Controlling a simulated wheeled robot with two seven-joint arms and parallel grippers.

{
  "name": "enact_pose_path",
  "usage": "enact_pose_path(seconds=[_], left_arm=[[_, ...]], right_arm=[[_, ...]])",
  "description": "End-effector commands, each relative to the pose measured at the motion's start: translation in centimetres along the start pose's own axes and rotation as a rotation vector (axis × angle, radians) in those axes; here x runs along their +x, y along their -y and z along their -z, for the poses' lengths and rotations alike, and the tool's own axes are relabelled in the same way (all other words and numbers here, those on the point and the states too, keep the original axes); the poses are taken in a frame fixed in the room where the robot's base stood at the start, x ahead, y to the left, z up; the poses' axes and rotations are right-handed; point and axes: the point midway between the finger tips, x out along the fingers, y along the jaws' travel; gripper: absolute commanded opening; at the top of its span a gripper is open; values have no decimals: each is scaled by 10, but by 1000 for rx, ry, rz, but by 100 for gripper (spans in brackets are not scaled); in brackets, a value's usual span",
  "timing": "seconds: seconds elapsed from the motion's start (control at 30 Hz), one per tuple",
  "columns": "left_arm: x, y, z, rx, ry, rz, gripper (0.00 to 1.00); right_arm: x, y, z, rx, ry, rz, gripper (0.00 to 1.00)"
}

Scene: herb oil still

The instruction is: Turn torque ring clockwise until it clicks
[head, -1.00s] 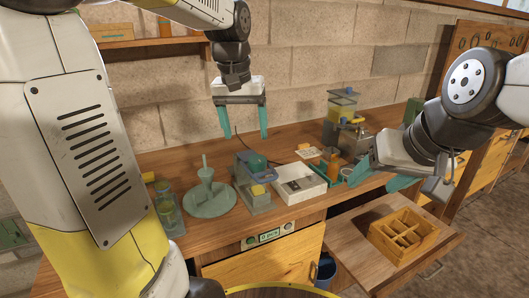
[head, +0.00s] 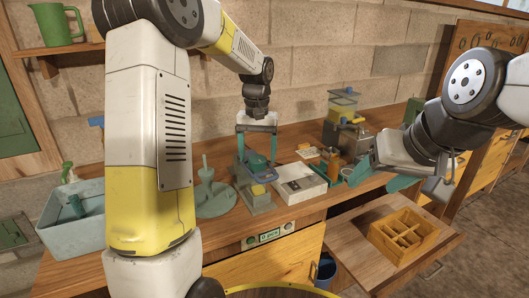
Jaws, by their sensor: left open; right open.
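A small grey-green bench device (head: 262,203) with a rounded teal top and a yellow part (head: 258,190) on its front stands on the workbench. I cannot clearly make out which part is the torque ring. My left gripper (head: 257,158) is open and points down over the device, its teal fingers on either side of the teal top. I cannot tell whether they touch it. My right gripper (head: 377,178) is open and empty at the right, near a grey machine with a yellow part and a clear hopper (head: 343,103).
A white box (head: 300,182) stands right of the device, and a green round plate with a post (head: 213,198) stands left. A blue-grey basin (head: 78,225) is at the far left. A wooden divided crate (head: 404,236) sits on a pulled-out board (head: 365,250).

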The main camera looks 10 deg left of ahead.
Motion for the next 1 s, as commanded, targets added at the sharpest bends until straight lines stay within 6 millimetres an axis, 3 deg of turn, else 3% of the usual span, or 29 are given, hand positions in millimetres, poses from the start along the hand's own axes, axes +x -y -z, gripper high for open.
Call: enact_pose_path(seconds=[0.33, 0.67, 1.0], left_arm=[[6, 0, 0, 0, 0, 0, 73], [6, 0, 0, 0, 0, 0, 11], [6, 0, 0, 56, -1, 0, 11]], right_arm=[[0, 0, 0, 0, 0, 0, 62], [0, 0, 0, 0, 0, 0, 62], [0, 0, 0, 0, 0, 0, 62]])
